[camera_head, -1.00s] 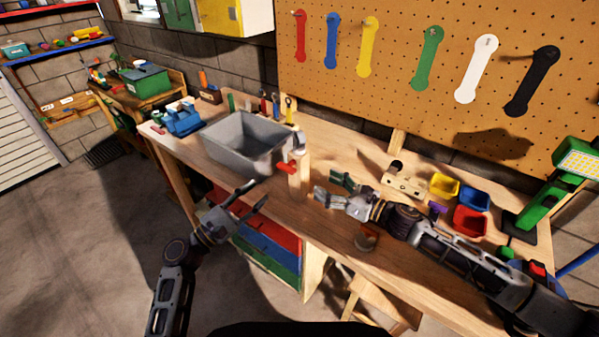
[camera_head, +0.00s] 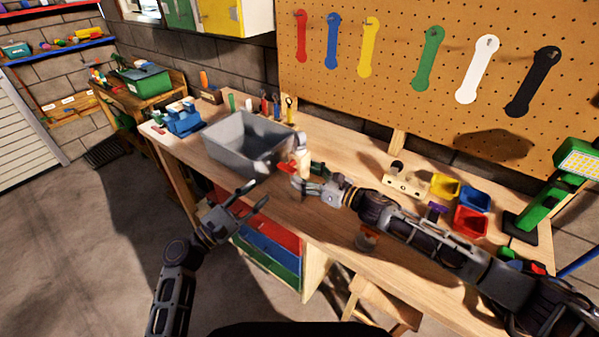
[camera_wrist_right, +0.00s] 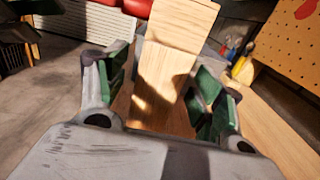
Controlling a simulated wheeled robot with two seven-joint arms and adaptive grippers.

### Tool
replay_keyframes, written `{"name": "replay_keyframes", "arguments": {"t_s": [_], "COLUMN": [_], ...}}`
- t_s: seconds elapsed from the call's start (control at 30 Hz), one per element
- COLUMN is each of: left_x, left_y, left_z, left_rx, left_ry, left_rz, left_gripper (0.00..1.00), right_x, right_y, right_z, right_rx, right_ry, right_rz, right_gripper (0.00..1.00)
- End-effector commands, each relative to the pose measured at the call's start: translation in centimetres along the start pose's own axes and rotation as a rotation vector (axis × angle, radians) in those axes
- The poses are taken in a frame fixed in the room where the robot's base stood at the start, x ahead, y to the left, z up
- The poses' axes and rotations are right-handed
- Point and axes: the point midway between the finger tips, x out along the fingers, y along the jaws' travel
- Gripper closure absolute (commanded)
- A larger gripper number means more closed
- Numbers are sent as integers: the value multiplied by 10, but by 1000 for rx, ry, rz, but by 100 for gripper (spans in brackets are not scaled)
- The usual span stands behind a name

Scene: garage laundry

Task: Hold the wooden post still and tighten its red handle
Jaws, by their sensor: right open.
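The wooden post (camera_head: 302,147) stands upright on the workbench beside the grey bin. Its red handle (camera_head: 286,167) sticks out on its left side; red also shows at the top of the right wrist view (camera_wrist_right: 137,7). My right gripper (camera_head: 307,180) is at the post, partly covering its lower part. In the right wrist view the post (camera_wrist_right: 170,75) is between the spread green-padded fingers, with gaps showing beside it. My left gripper (camera_head: 254,196) is open and empty, in front of the bench edge, left of and below the handle.
The grey bin (camera_head: 222,148) stands close to the post's left. A wooden block with holes (camera_head: 404,181), yellow, blue and red small bins (camera_head: 471,221) and a green lamp (camera_head: 540,200) are on the right of the bench. Bench tools stand behind the grey bin.

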Motion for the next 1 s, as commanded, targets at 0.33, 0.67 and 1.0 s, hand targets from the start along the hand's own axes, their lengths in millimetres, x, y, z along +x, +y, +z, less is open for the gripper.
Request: {"name": "replay_keyframes", "arguments": {"t_s": [0.33,0.67,1.0], "left_x": [0,0,0], "left_y": [0,0,0], "left_z": [0,0,0], "left_rx": [0,0,0], "left_ry": [0,0,0], "left_rz": [0,0,0], "left_gripper": [64,64,64], "right_x": [24,26,25], "right_y": [0,0,0], "right_z": [0,0,0], "right_rx": [0,0,0], "right_ry": [0,0,0], "right_rz": [-1,-1,-1], "right_gripper": [32,32,72]}}
